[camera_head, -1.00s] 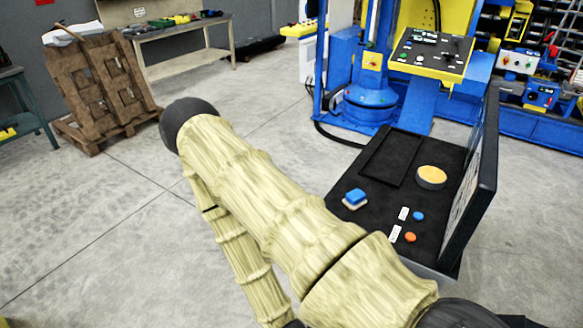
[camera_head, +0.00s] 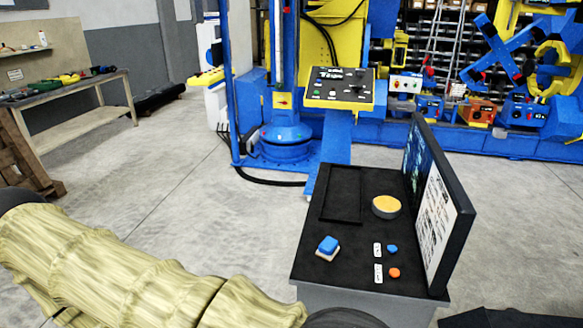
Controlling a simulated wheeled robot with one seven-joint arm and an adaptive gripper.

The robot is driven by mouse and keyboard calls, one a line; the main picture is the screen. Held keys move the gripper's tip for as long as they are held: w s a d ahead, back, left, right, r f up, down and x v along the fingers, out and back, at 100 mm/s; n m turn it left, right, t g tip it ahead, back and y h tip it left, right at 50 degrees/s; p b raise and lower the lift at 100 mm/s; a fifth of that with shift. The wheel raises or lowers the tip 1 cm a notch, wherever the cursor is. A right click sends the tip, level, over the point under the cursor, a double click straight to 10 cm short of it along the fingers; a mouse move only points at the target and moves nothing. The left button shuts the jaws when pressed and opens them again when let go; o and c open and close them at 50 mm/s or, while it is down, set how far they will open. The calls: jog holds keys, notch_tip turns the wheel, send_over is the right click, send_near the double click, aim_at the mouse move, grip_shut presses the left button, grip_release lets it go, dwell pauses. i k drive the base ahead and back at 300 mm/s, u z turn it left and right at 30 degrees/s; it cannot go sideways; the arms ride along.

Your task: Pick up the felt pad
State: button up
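I cannot tell for sure which thing is the felt pad. On the black-topped stand (camera_head: 338,258) lie a small blue block on a pale base (camera_head: 327,248) at the front left and a round tan disc with a dark side (camera_head: 386,207) at the back right. A flat black rectangular frame or recess (camera_head: 341,194) is at the back left. My sleeved pale-yellow arm crosses the lower left of the picture, apart from these things in the picture. My gripper is not in view.
A blue and an orange button with white labels (camera_head: 378,273) are at the stand's front right. An upright panel (camera_head: 439,205) edges its right side. A blue machine with a control panel (camera_head: 340,86) stands behind. A workbench (camera_head: 75,92) is at the left. Grey floor between is clear.

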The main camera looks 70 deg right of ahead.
aim_at(328, 249)
jog(key=z, duration=0.05)
jog(key=i, duration=1.85)
jog(key=z, duration=2.5)
